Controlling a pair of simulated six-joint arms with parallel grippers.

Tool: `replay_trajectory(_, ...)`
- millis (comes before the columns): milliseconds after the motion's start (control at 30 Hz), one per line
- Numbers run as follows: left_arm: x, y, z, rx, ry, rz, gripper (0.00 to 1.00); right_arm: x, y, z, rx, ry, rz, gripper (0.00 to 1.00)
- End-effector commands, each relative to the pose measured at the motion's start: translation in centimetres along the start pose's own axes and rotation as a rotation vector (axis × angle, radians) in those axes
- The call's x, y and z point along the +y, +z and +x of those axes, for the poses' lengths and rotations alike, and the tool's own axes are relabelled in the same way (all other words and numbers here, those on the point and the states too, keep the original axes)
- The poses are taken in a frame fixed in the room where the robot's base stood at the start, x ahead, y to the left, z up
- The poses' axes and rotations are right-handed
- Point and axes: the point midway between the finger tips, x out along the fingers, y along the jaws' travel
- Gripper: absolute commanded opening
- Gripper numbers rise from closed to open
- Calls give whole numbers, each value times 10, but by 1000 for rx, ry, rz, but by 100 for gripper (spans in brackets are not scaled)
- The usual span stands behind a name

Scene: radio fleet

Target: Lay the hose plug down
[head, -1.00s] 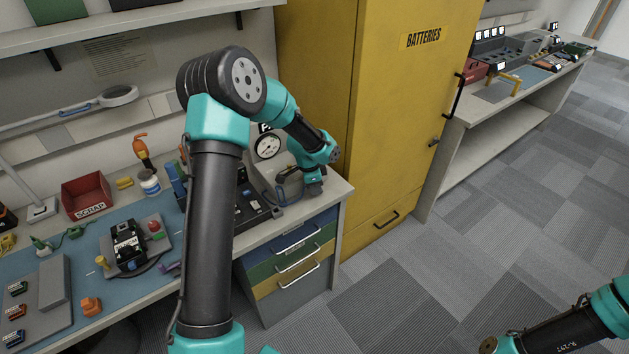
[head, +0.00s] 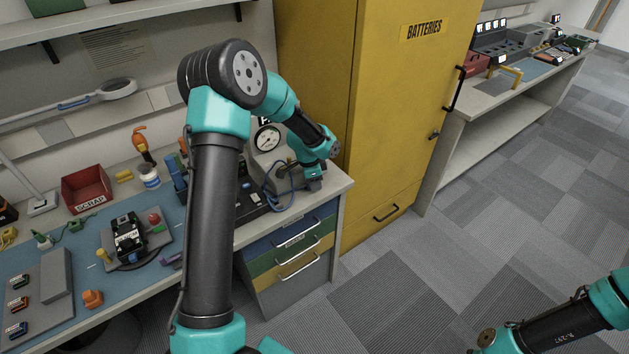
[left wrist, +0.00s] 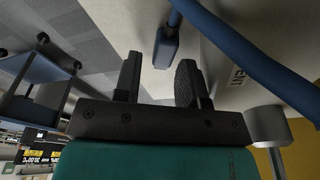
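The hose plug (left wrist: 166,48) is a small dark blue block on a blue hose. In the left wrist view it lies just beyond my left gripper's fingertips, in line with the gap between them. My left gripper (left wrist: 160,80) is open, with clear space between its two black fingers and nothing gripped. In the head view the left gripper (head: 311,182) is low at the right end of the bench, beside the grey gauge box (head: 267,158). The blue hose (head: 270,188) loops beside it; the plug is hard to make out there. My right gripper is out of view.
A dark panel with switches (head: 252,205) sits left of the hose. A yellow battery cabinet (head: 400,130) stands close on the right. Drawers (head: 290,250) are below the bench edge. A red scrap bin (head: 86,188) and a black device (head: 128,238) are farther left.

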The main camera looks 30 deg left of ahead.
Motion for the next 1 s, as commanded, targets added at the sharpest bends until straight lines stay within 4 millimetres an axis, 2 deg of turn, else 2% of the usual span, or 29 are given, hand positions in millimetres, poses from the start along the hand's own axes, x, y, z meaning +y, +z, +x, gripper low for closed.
replay_trajectory(267,-4,0,-20,5,-12,1,50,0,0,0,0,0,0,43)
replay_trajectory(1000,0,0,-154,2,-4,0,50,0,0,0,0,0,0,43)
